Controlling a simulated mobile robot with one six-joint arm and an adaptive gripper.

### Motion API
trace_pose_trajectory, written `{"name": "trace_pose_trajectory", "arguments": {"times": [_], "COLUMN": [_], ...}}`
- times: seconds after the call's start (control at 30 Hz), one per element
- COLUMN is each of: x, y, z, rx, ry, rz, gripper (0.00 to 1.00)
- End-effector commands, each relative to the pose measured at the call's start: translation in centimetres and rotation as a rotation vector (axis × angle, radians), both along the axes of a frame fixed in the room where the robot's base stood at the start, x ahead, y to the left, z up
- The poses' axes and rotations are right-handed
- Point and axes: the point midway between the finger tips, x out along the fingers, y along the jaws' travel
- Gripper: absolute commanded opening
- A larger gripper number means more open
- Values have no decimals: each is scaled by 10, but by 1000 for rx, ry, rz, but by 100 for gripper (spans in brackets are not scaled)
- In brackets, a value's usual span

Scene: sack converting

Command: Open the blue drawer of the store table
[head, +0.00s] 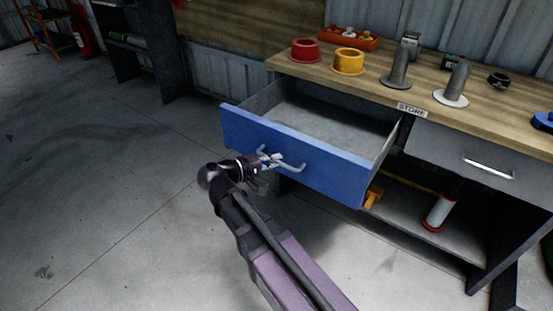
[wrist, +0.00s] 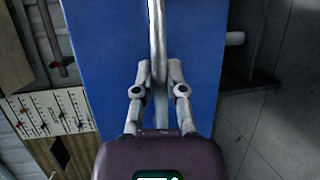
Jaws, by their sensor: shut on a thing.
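The blue drawer (head: 315,164) of the store table (head: 440,90) stands pulled well out, and its grey inside looks empty. A metal bar handle (head: 292,166) runs along its blue front. My gripper (head: 270,160) is at the handle and is shut on it. In the wrist view the blue front (wrist: 205,60) fills the middle, and the handle (wrist: 157,45) runs down between the two fingers of my gripper (wrist: 158,72). The fingertips are partly hidden against the handle.
A grey drawer (head: 485,160) is shut to the right. On the table top are a red ring (head: 304,51), a yellow ring (head: 348,61) and grey spindles (head: 398,70). A white and red roll (head: 440,212) stands on the lower shelf. The floor at left is clear.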

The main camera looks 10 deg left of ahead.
Motion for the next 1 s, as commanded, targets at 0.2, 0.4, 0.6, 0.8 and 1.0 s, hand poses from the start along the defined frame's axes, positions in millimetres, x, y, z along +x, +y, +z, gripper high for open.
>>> {"name": "trace_pose_trajectory", "arguments": {"times": [0.2, 0.4, 0.6, 0.8, 1.0], "x": [2, 3, 3, 3, 3], "y": [-7, -9, -9, -8, -8], "z": [0, 0, 0, 0, 0], "rx": [-2, -1, -1, -1, -1], "ry": [-1, 0, 0, 0, 0], "rz": [-12, -14, -14, -13, -12], "gripper": [0, 51, 51, 51, 51]}}
